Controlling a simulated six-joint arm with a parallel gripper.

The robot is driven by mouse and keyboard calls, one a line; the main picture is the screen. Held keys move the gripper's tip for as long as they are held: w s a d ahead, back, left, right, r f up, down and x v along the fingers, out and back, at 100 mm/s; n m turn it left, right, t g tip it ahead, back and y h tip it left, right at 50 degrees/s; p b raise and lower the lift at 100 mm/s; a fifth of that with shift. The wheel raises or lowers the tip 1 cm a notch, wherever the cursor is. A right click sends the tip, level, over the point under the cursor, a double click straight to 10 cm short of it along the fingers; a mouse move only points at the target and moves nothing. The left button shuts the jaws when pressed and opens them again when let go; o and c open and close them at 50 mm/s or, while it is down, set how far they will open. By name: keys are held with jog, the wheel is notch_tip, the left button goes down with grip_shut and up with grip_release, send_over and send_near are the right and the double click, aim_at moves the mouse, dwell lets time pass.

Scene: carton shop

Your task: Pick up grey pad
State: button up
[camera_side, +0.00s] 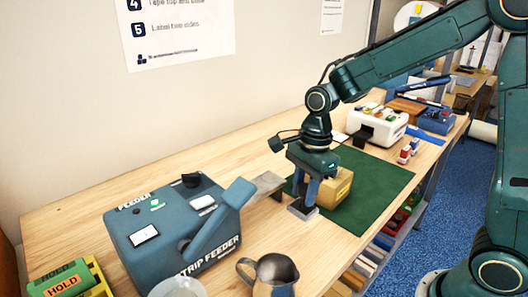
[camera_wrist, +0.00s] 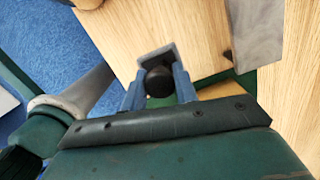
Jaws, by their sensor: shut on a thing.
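The grey pad (camera_side: 302,210) is a small flat grey block at the tips of my gripper (camera_side: 304,199), beside the left edge of the green mat. In the wrist view, the grey pad (camera_wrist: 157,51) shows with a round black knob (camera_wrist: 158,80) on it. The two blue fingers of my gripper (camera_wrist: 158,90) are closed around the knob. The pad looks roughly level. I cannot tell whether its underside touches the table.
A tan carton (camera_side: 343,186) stands on the green mat (camera_side: 377,180) just right of my gripper. The strip feeder (camera_side: 150,212) is at left, with a grey plate (camera_side: 268,184) near my gripper. A metal mug (camera_side: 274,268) stands in front. A white machine (camera_side: 375,128) is behind.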

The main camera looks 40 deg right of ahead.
aim_at(304, 184)
notch_tip(304, 184, up, 12)
dwell(0.4)
dwell(0.3)
jog(key=shift+o, duration=1.4)
jog(key=shift+c, duration=0.9)
jog(key=w+d+f, duration=0.3)
jog(key=w+d, duration=0.2)
jog(key=d, duration=0.3)
jog(key=w+d+f, duration=0.2)
jog(key=w+d, duration=0.3)
jog(key=d, duration=0.4)
jog(key=shift+w+d+f+n, duration=0.2)
jog(key=shift+w+f+n, duration=0.1)
jog(key=shift+w+f, duration=0.1)
jog(key=shift+f, duration=0.15)
jog(key=shift+f, duration=2.45)
